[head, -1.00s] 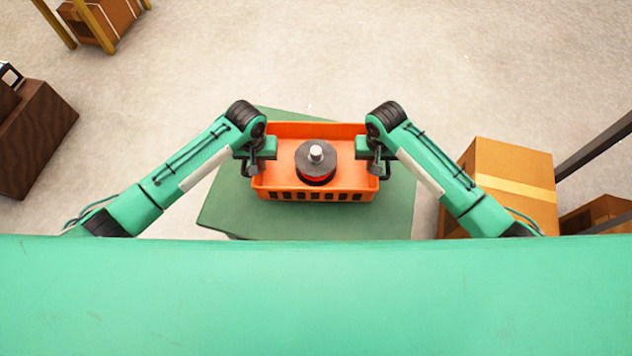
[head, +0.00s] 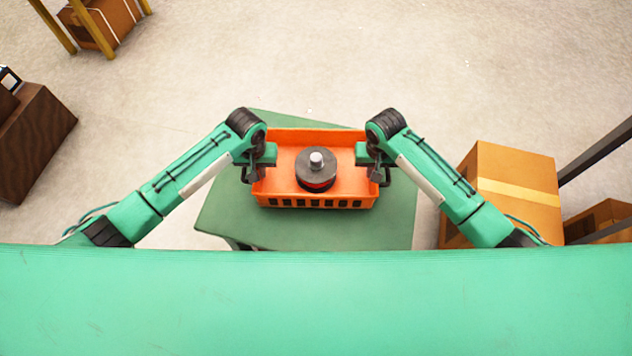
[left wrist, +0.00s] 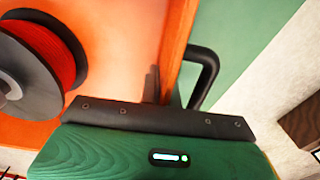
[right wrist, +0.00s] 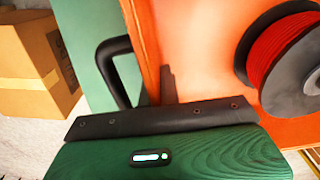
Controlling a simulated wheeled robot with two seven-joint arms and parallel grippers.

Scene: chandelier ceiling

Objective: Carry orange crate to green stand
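The orange crate (head: 275,186) is over the top of the green stand (head: 300,231); I cannot tell whether it rests on it or hangs just above. A dark spool with a red winding (head: 317,172) lies in the crate. My left gripper (head: 263,164) is shut on the crate's left end wall, and my right gripper (head: 372,164) on its right end wall. A black handle loop sticks out beside each gripper, in the left wrist view (left wrist: 208,72) and the right wrist view (right wrist: 112,68). The fingertips are mostly hidden.
A cardboard box (head: 510,190) stands close right of the stand, with a dark rail (head: 598,148) beyond it. A brown wooden box (head: 35,140) is at the far left. A yellow-legged frame with a box (head: 98,25) stands at the back left. The floor behind the stand is clear.

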